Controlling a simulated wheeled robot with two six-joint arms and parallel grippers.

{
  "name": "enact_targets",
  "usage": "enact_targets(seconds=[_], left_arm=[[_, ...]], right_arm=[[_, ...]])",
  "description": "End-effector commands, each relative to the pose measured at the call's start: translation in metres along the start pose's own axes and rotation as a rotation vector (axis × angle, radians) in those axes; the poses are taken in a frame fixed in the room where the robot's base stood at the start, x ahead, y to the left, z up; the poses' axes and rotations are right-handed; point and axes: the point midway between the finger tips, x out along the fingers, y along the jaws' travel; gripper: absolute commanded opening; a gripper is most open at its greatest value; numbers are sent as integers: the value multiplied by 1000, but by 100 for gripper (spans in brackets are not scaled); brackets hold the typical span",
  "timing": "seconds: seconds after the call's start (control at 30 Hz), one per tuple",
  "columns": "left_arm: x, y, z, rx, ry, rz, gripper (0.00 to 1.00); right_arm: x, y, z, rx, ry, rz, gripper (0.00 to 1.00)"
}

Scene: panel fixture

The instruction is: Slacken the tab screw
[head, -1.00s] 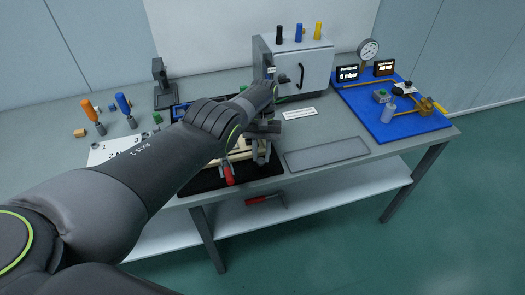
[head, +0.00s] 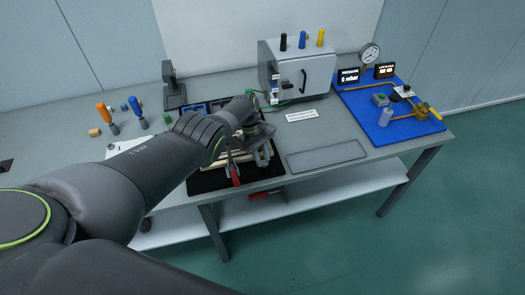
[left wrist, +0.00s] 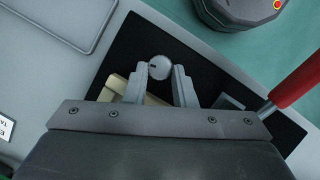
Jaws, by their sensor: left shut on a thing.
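In the left wrist view, a round light-grey screw head (left wrist: 160,67) with a small dark mark sits between the fingertips of my left gripper (left wrist: 159,75). The two grey fingers close on it from both sides. I take it for the tab screw. Beneath it are a cream block (left wrist: 117,88) and a black mat (left wrist: 127,48). In the head view, my left gripper (head: 256,134) is down at the fixture on the black mat (head: 207,181), and my arm hides much of the fixture and the screw. My right gripper is in neither view.
A red clamp handle (head: 235,175) stands at the fixture's front; it also shows in the left wrist view (left wrist: 297,85). A grey tray (head: 327,155) lies to the right. Behind stands a grey cabinet (head: 308,75). A blue board (head: 385,135) with a gauge is further right.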

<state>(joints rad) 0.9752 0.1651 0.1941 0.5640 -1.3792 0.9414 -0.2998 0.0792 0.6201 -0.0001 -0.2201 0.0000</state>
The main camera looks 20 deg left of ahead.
Motion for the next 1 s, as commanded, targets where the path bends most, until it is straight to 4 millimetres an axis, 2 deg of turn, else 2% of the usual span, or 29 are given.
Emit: enact_targets(seconds=[0.03,0.23,0.77,0.8,0.93,1.0], left_arm=[[-2,-1,1,-22,0,8,1],[-1,-1,0,-78,0,33,1],[0,-1,0,-99,0,42,1],[0,-1,0,-99,0,42,26],[0,-1,0,-99,0,42,43],[0,-1,0,-99,0,41,45]], right_arm=[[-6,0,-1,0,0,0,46],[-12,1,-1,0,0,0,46],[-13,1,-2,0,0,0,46],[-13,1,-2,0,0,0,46],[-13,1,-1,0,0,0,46],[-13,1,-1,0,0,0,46]])
